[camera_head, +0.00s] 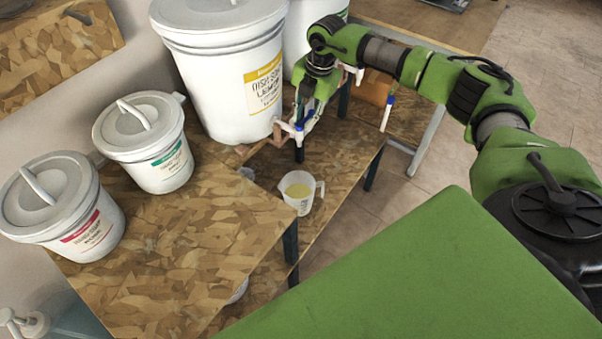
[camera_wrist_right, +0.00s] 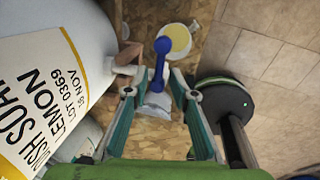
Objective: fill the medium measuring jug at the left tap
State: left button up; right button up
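The measuring jug (camera_head: 300,192), clear with a handle at right, stands upright on the lower shelf below the left tap (camera_head: 297,130). It holds yellow liquid, also visible from above in the right wrist view (camera_wrist_right: 181,38). The left tap is on the large white dish soap lemon drum (camera_head: 215,80). My right gripper (camera_head: 308,118) is at this tap. In the right wrist view its fingers are apart, one each side of the tap's blue lever (camera_wrist_right: 162,62); contact is unclear. No stream is clearly visible. My left gripper is not in view.
Two smaller lidded tubs, one green-labelled (camera_head: 147,140) and one red-labelled (camera_head: 62,205), stand on the wooden upper board (camera_head: 200,240). A second tap with a blue lever (camera_head: 388,112) is at the right. Another clear vessel (camera_head: 238,291) is partly hidden under the board.

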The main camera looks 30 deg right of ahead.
jog(key=shift+w, duration=0.3)
jog(key=shift+d, duration=0.1)
jog(key=shift+r, duration=0.15)
jog(key=shift+w, duration=0.2)
jog(key=o, duration=0.4)
jog(key=shift+c, duration=0.2)
jog(key=shift+r, duration=0.1)
jog(key=r+p, duration=0.2)
jog(key=r, duration=0.1)
jog(key=r+p, duration=0.1)
jog(key=shift+s+d+r+p, duration=0.15)
jog(key=shift+s+d+p, duration=0.05)
jog(key=shift+s+p, duration=0.1)
